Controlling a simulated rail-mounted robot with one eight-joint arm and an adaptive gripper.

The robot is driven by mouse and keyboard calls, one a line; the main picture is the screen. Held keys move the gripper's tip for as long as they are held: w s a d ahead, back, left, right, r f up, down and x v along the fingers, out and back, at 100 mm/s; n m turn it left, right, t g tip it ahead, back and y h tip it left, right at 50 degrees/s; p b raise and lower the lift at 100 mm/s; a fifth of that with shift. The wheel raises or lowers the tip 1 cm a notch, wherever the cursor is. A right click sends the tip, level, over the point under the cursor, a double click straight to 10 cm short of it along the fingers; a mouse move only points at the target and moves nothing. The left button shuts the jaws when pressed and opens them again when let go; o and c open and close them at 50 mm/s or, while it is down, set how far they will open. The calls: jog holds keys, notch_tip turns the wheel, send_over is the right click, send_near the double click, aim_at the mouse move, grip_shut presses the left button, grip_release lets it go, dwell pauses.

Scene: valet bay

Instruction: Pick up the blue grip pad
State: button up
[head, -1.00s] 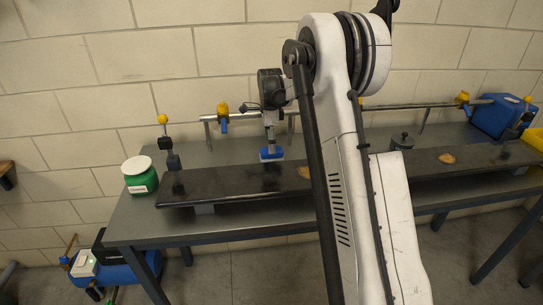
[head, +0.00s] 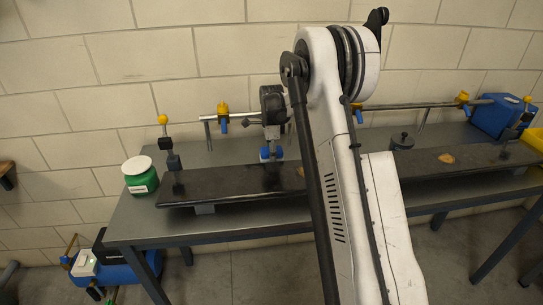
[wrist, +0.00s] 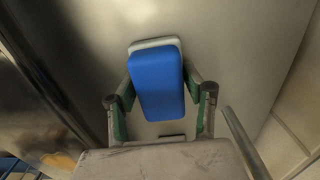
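The blue grip pad (wrist: 157,84) is a rounded blue block with a pale layer at its far end. In the wrist view it lies between the two fingers of my gripper (wrist: 158,98), which look spread, one on each side of it. I cannot tell whether either finger touches it.
The long dark slab (head: 230,185) runs along the grey bench (head: 140,220). A green jar with a white lid (head: 140,176) and a yellow-knobbed post (head: 170,150) stand to the left. A rail (head: 400,106) runs behind. A blue box (head: 495,115) is at far right.

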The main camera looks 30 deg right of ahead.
jog(key=c, duration=0.6)
jog(key=shift+r, duration=0.5)
jog(key=r, duration=0.2)
jog(key=a+r, duration=0.1)
jog(key=shift+s+r, duration=0.15)
jog(key=shift+r, duration=0.25)
jog(key=s+a+r, duration=0.2)
jog(key=a+r, duration=0.4)
jog(key=a, duration=0.4)
jog(key=shift+s+a+r+b, duration=0.15)
jog(key=shift+s+b, duration=0.2)
jog(key=shift+b, duration=0.05)
